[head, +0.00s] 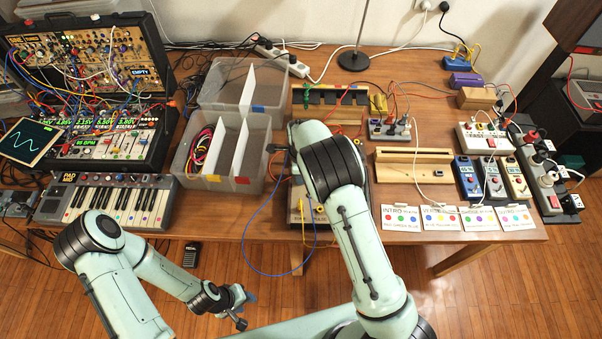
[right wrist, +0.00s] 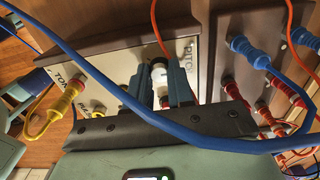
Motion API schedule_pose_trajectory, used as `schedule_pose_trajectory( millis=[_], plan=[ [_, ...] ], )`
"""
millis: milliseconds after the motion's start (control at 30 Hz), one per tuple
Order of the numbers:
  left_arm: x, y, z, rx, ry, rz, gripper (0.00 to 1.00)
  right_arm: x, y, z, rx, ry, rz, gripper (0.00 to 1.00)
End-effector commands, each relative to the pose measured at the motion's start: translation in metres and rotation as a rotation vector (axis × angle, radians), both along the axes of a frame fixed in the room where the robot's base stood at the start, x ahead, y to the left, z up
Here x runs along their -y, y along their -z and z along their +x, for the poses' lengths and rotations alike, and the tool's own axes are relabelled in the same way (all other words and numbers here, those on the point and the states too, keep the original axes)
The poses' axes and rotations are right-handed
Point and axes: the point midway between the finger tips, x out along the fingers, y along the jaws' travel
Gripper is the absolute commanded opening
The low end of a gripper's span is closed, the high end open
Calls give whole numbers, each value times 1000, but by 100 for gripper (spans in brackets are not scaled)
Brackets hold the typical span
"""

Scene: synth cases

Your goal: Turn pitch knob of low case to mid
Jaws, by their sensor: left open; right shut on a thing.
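The low wooden case (head: 296,205) is at the front middle of the table in the head view, largely hidden under my right arm. Its pale panel (right wrist: 118,68) shows in the right wrist view, with a yellow cable plugged in beside a partly readable label. My right gripper (right wrist: 164,84) has its two fingers down at the panel, shut on a small pale knob (right wrist: 158,58). My left gripper (head: 243,308) is open and empty, low in front of the table.
A blue cable (right wrist: 110,85) crosses close to my right gripper; blue and red plugs (right wrist: 250,52) stand at right. Clear bins (head: 222,150) and a keyboard (head: 105,203) are left of the case. Cards (head: 455,218) and a wooden stand (head: 415,165) are right.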

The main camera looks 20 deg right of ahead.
Motion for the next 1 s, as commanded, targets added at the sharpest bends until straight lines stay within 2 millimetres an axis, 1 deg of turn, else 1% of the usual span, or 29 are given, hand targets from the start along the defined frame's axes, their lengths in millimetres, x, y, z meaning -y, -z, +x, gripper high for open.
schedule_pose_trajectory(
  millis=[100, 133, 200, 467, 567, 667, 733, 1000],
  plan=[
    [0, 0, 0, 0, 0, 0, 43, 0, 0, 0, 0, -1, 1, 0],
    [0, 0, 0, 0, 0, 0, 43, 0, 0, 0, 0, -1, 1, 29],
    [0, 0, 0, 0, 0, 0, 43, 0, 0, 0, 0, -1, 1, 48],
    [0, 0, 0, 0, 0, 0, 43, 0, 0, 0, 0, -1, 0, 48],
    [0, 0, 0, 0, 0, 0, 43, 0, -4, 0, 1, -2, 1, 48],
    [0, -1, 1, 1, 0, 0, 43, -1, -17, 1, 5, -1, 2, 48],
    [0, -1, 1, 1, 0, 0, 43, 0, -30, 1, 6, -1, 1, 48],
    [0, -6, 6, 8, 0, 0, 43, -1, -92, 1, 6, -3, 1, 48]
  ],
)
